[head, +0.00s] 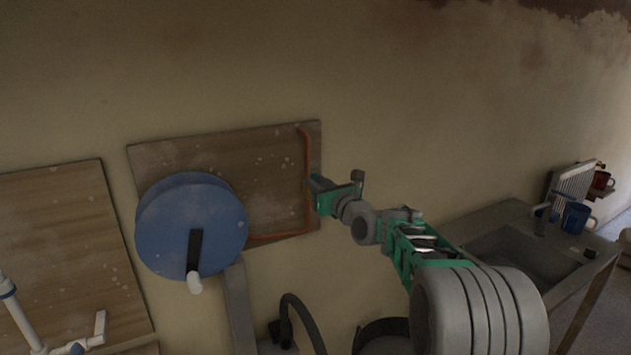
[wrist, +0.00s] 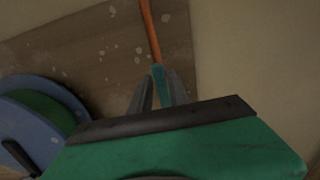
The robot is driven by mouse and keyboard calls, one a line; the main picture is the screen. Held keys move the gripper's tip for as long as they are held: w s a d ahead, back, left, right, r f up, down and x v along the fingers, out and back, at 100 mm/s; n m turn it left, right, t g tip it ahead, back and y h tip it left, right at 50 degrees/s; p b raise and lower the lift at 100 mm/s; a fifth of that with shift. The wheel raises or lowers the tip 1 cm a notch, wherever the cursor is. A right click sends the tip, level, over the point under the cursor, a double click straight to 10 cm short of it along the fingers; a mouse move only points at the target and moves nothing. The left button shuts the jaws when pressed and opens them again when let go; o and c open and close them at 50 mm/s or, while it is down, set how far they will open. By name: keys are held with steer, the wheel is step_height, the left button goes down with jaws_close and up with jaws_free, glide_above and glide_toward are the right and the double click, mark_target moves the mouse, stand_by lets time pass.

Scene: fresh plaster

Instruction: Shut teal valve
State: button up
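The teal valve's handle (wrist: 160,84) shows in the wrist view as a narrow teal piece at the lower end of the orange pipe. My gripper (wrist: 161,88) has its two grey fingers on either side of this piece, very close to it. I cannot tell whether both fingers press on it. In the head view my gripper (head: 313,187) reaches the right edge of the wooden board, at the orange pipe (head: 307,152). The valve is hard to make out there behind my green gripper. The valve's body is hidden.
The wooden board (head: 272,180) is on the wall. A blue hose reel (head: 175,230) with a black crank is left of the gripper. A second board (head: 70,220) with white pipes is farther left. A sink counter (head: 480,222) with a blue mug (head: 576,218) is at right.

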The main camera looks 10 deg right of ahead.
steer(key=shift+o, duration=1.4)
steer(key=shift+s, duration=0.1)
steer(key=b+v, duration=0.2)
steer(key=v, duration=0.9)
steer(key=shift+s, duration=0.35)
steer(key=shift+d, duration=0.15)
